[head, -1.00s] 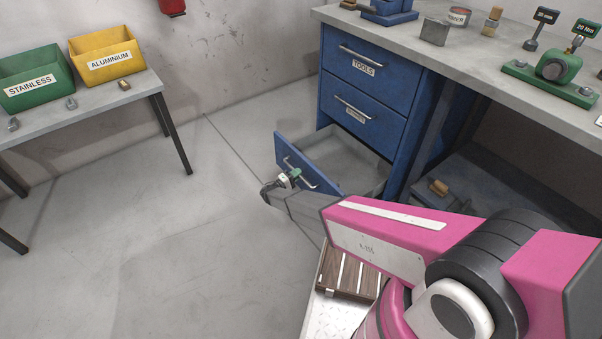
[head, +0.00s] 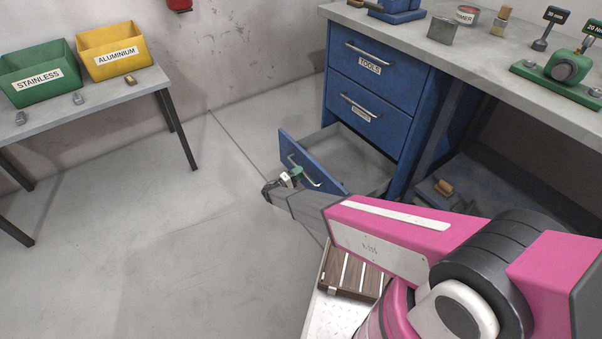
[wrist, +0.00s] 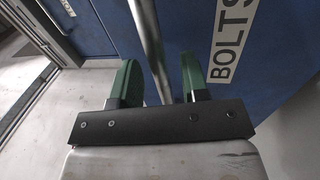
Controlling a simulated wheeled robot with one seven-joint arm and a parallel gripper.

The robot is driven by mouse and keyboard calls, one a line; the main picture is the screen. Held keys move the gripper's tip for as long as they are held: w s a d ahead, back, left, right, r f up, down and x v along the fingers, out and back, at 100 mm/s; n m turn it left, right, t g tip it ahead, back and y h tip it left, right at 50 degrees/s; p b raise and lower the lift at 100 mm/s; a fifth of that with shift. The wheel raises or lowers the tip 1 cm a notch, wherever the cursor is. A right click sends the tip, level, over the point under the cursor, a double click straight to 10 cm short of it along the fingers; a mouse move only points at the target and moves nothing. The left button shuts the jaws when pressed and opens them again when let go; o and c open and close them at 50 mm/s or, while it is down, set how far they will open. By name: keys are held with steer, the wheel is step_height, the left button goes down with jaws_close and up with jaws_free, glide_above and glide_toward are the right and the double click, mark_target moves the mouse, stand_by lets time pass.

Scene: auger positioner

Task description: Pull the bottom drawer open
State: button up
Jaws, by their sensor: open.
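The bottom drawer (head: 312,160) of the blue cabinet is pulled well out, and its grey inside shows. Its front carries a silver bar handle (head: 305,172). In the wrist view the drawer front (wrist: 280,65) has a white label reading BOLTS, and the bar handle (wrist: 150,45) runs down between the green fingers. My gripper (wrist: 155,82) is open, with one finger on each side of the handle. In the head view my gripper (head: 291,177) is at the drawer front, and my wrist partly hides it.
Two closed drawers, the upper marked TOOLS (head: 369,66), sit above. A workbench (head: 470,45) with tools stands at the right. A table (head: 110,97) with green and yellow bins stands at the left. The floor between is clear.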

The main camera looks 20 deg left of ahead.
steer(key=v, duration=0.9)
steer(key=shift+s, duration=0.2)
steer(key=shift+a, duration=0.15)
